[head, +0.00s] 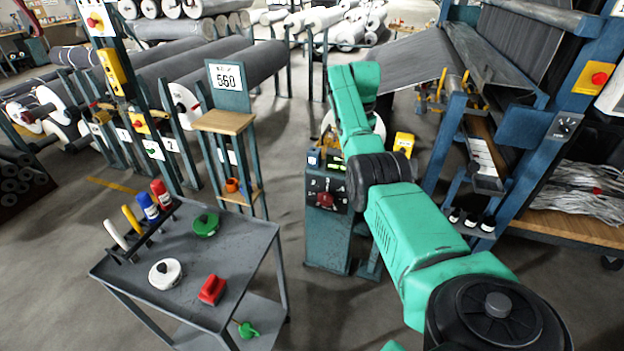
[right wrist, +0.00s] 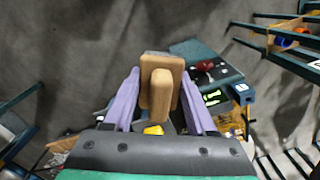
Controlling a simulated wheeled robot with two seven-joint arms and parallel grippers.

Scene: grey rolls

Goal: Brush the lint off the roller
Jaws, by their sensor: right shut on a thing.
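My right gripper (right wrist: 161,76) has purple fingers and is shut on a tan wooden block, the brush (right wrist: 159,94). No bristles can be made out on it. In the head view my green right arm reaches up the middle and hides this gripper and the brush. A dark grey roller (head: 545,14) lies across the top of the blue machine at the right. Grey sheet (head: 405,62) stretches behind my arm toward that machine. I cannot tell lint on the roller. My left gripper is not in view.
A grey cart (head: 230,262) at the lower left holds several coloured tools. A control box (head: 326,196) stands beside my arm, and also shows in the right wrist view (right wrist: 215,82). A wooden-topped stand (head: 224,122) and racks of grey rolls (head: 225,65) are behind. Floor between cart and control box is clear.

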